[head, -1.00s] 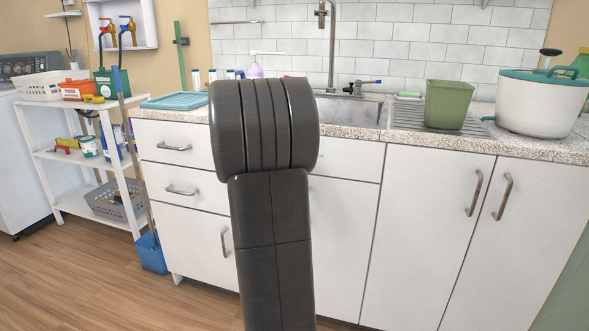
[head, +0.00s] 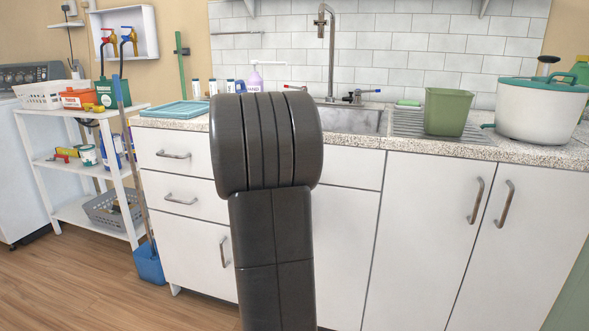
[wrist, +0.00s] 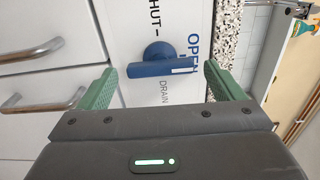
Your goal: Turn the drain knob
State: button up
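The blue drain knob (wrist: 150,69) shows in the wrist view, mounted on a white panel (wrist: 141,14) lettered "OPEN", "DRAIN" and a partly cut-off "HUT". Its bar lies roughly level in the picture, with a white mark at its right end, close to "OPEN". My gripper (wrist: 162,83) is open, its green fingers to the left and right of the bar with gaps on both sides. No contact with the knob shows. In the head view my dark arm hides the gripper and the knob.
White cabinets with metal handles (head: 476,200) stand under the speckled counter (head: 450,146). A sink (head: 350,120), a green bin (head: 447,111) and a white pot (head: 541,108) are on top. A white shelf rack (head: 75,165) and a blue dustpan (head: 148,264) are at left. Floor shows at lower left.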

jog(key=p+v, duration=0.2)
jog(key=v, duration=1.2)
jog(key=shift+w, duration=0.1)
jog(key=b+x, duration=0.2)
jog(key=x, duration=1.1)
jog(key=shift+w+d, duration=0.15)
jog(key=shift+w, duration=0.25)
jog(key=shift+s, duration=0.1)
